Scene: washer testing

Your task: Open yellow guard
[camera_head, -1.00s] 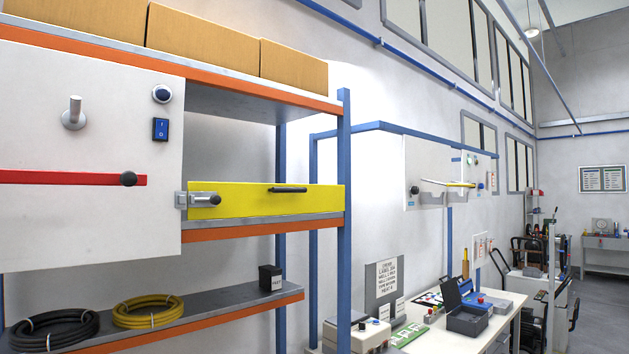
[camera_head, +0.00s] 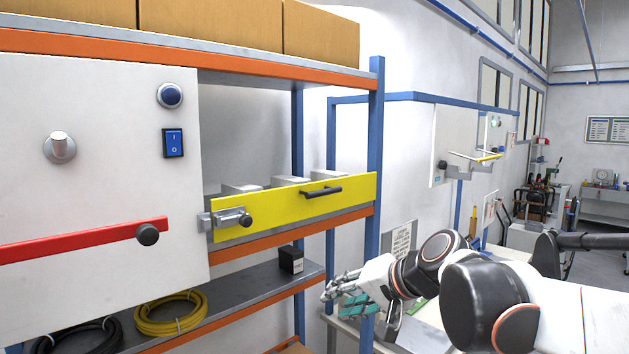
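The yellow guard (camera_head: 285,211) is a long upright panel across the front of the upper shelf, between the white panel and the blue post. A black bar handle (camera_head: 321,192) sits right of its middle. A grey latch (camera_head: 225,219) with a black knob (camera_head: 246,220) is at its left end, bridging to the white panel. My gripper (camera_head: 334,302) is below and right of the guard, in front of the lower shelf's right end and apart from the guard.
The white panel (camera_head: 90,110) carries a red bar (camera_head: 80,240) with a black knob, a grey peg, a round button and a blue switch (camera_head: 173,143). The blue post (camera_head: 374,150) stands at the guard's right end. Grey blocks (camera_head: 285,181) show behind the guard. Space before the guard is clear.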

